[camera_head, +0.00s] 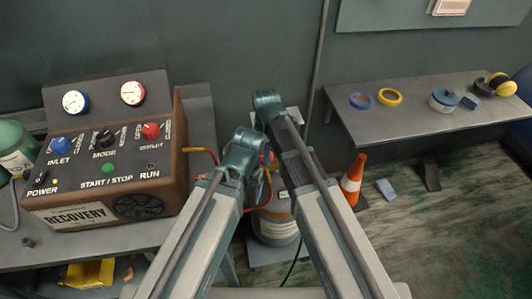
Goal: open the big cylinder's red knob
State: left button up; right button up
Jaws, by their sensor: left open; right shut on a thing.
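The big cylinder (277,228) is grey with an orange band and a pale label. It stands upright beyond my arms, right of the recovery machine. A small red part (271,158) shows above it between my two arms; it may be the red knob, and its setting cannot be told. My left arm ends lower and to the left, by the red hose (265,190). My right arm reaches higher and to the right, over the cylinder's top. My arm links hide most of both grippers. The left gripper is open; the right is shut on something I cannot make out.
The recovery machine (100,150) stands on a grey bench at left, a green cylinder (15,150) beside it. A yellow hose (199,150) runs from the machine. An orange cone (353,178) stands right of my arms. A wall shelf (415,122) holds tape rolls.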

jog(key=o, duration=1.3)
jog(key=shift+o, duration=0.3)
